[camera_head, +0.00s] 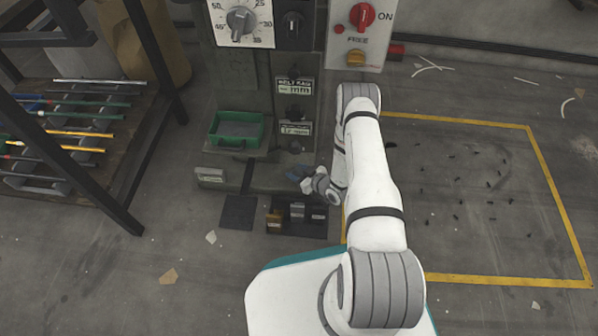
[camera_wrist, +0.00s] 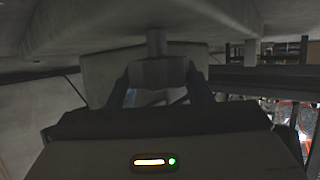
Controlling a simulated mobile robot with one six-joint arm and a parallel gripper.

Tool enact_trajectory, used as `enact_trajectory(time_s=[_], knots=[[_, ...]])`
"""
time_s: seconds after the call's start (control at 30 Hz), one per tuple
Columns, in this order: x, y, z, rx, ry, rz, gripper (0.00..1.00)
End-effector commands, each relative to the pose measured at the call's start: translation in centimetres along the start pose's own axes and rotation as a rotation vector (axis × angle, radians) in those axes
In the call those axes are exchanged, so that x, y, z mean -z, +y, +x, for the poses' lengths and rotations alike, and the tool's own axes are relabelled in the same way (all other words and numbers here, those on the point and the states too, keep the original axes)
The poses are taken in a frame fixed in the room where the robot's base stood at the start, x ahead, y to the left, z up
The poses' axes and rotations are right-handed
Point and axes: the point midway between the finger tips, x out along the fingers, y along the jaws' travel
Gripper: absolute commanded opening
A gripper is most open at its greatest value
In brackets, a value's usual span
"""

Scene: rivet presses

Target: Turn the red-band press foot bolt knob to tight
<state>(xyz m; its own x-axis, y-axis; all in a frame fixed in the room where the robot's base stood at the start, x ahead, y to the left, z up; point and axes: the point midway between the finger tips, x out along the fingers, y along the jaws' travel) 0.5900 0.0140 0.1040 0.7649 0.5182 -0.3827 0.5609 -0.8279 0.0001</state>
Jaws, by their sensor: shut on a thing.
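The press (camera_head: 245,85) is a grey-green machine at the upper middle of the head view; I see no red band on it. My gripper (camera_head: 308,178) is low at the press's front right, by its base. In the wrist view my gripper (camera_wrist: 160,84) has its two dark fingers on either side of a grey blocky knob (camera_wrist: 158,72), shut on it. The knob hangs from a short round shaft (camera_wrist: 157,42) under a flat grey underside. In the head view the knob is hidden by the gripper and arm. I cannot see any tight mark.
A green tray (camera_head: 238,129) sits on the press's front. A dark open box (camera_head: 297,229) with several small blocks lies on the floor below my gripper. A rack with coloured rods (camera_head: 75,133) stands left. The yellow-outlined floor (camera_head: 470,200) at right holds only small scraps.

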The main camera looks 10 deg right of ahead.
Motion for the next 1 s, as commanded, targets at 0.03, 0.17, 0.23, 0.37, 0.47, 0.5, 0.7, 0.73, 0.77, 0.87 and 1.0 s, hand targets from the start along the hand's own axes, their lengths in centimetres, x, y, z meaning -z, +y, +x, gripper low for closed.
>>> enact_trajectory(time_s=[0.03, 0.17, 0.23, 0.37, 0.47, 0.5, 0.7, 0.73, 0.77, 0.87, 1.0], knots=[[-0.04, -0.02, -0.04, 0.0, -0.001, 0.001, 0.23], [0.05, -0.14, -0.03, -0.026, 0.0, 0.014, 0.23], [0.06, -0.19, -0.05, -0.056, -0.001, 0.028, 0.23], [0.03, -0.15, -0.07, -0.107, -0.001, 0.048, 0.23], [-0.05, -0.07, -0.11, -0.125, -0.002, 0.054, 0.23], [-0.08, -0.04, -0.11, -0.127, -0.002, 0.055, 0.23], [-0.13, -0.04, -0.14, -0.127, -0.002, 0.055, 0.23], [-0.13, -0.04, -0.14, -0.126, -0.002, 0.055, 0.46], [-0.13, -0.04, -0.14, -0.126, -0.002, 0.055, 0.49], [-0.11, 0.0, -0.13, -0.127, -0.002, 0.055, 0.57], [-0.09, 0.04, -0.11, -0.127, -0.001, 0.054, 0.67]])
